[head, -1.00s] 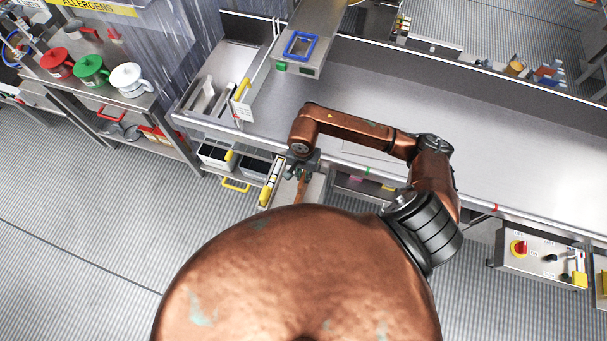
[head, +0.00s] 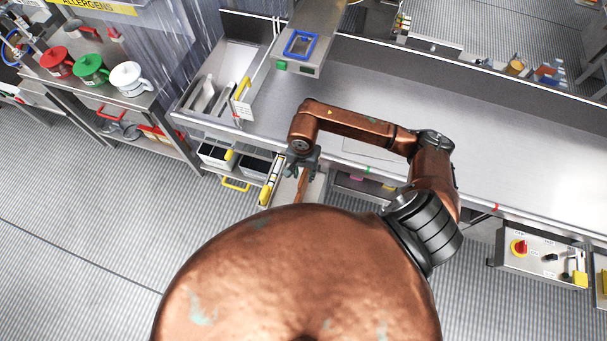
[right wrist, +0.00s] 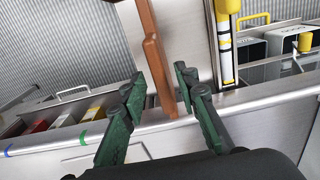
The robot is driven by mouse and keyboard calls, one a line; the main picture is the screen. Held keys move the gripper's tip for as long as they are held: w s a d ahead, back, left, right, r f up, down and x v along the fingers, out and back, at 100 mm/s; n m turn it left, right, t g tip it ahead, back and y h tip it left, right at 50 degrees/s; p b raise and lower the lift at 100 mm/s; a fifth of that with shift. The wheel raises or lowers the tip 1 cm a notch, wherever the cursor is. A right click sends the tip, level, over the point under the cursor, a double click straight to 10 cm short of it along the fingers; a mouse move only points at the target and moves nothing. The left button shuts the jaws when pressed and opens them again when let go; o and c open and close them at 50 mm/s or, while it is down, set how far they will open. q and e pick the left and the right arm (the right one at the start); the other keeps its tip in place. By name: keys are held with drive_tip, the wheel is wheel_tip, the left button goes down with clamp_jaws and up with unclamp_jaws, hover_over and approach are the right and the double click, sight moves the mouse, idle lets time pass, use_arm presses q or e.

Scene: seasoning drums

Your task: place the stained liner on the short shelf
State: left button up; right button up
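My right gripper (head: 303,172) hangs at the front edge of the steel counter (head: 450,155). In the right wrist view its two green-black fingers (right wrist: 158,98) are apart, with a brown bar-like piece (right wrist: 152,55) showing between them. I cannot tell whether they touch it. The brown piece also shows below the gripper in the head view (head: 301,186). I cannot make out a stained liner for certain, nor which surface is the short shelf. My left gripper is not in view.
Pulled-out dark bins (head: 254,168) with yellow handles are left of the gripper. A side table with red, green and white jugs (head: 128,78) stands left.

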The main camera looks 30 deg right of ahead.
wheel_tip(320, 180, up, 11)
drive_tip(key=b, duration=0.2)
idle(0.3)
